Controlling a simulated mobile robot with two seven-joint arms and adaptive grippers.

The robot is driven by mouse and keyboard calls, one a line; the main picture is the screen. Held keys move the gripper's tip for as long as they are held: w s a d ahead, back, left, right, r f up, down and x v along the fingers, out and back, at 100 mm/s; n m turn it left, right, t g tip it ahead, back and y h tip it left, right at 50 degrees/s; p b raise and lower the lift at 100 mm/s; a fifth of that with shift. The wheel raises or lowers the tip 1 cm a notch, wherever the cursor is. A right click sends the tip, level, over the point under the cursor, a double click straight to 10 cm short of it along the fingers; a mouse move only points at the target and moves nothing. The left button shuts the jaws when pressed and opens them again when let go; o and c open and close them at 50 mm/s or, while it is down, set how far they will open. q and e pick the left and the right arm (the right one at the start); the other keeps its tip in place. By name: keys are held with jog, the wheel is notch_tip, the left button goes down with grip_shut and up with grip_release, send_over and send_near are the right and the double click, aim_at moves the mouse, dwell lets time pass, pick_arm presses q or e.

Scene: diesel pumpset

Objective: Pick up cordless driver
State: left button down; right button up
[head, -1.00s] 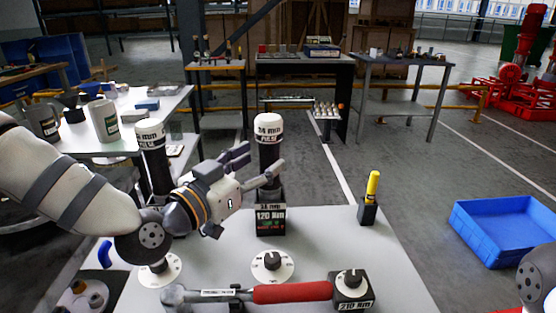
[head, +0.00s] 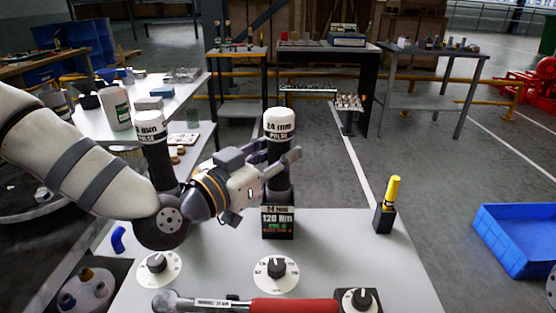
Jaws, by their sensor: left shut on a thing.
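A black cordless driver (head: 279,127) with a white cap marked "24 mm PULSE" stands upright in a dark holder (head: 278,223) marked "120 Nm". My left gripper (head: 277,160) reaches in from the left and is shut on the driver's body, below the cap. The fingers partly hide the body. The driver's lower end is at the holder, and I cannot tell whether it is lifted at all. A second similar driver (head: 151,128) stands upright to the left, partly hidden by my left arm. My right gripper is not in view.
On the grey bench are a torque wrench with a red handle (head: 293,305), dial knobs (head: 276,272) and a yellow-topped tool (head: 391,191) in a small black stand. A blue crate (head: 515,240) sits on the floor at right. A white table (head: 190,103) stands behind left.

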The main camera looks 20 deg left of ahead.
pick_arm(q)
notch_tip(320, 180, up, 16)
jog(key=p, duration=0.3)
jog(key=shift+s+r, duration=0.1)
jog(key=shift+r, duration=0.9)
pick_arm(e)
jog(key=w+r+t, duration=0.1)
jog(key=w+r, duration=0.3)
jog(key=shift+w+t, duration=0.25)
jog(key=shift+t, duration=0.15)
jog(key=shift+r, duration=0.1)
pick_arm(q)
jog(key=c, duration=2.1)
grip_release()
grip_shut()
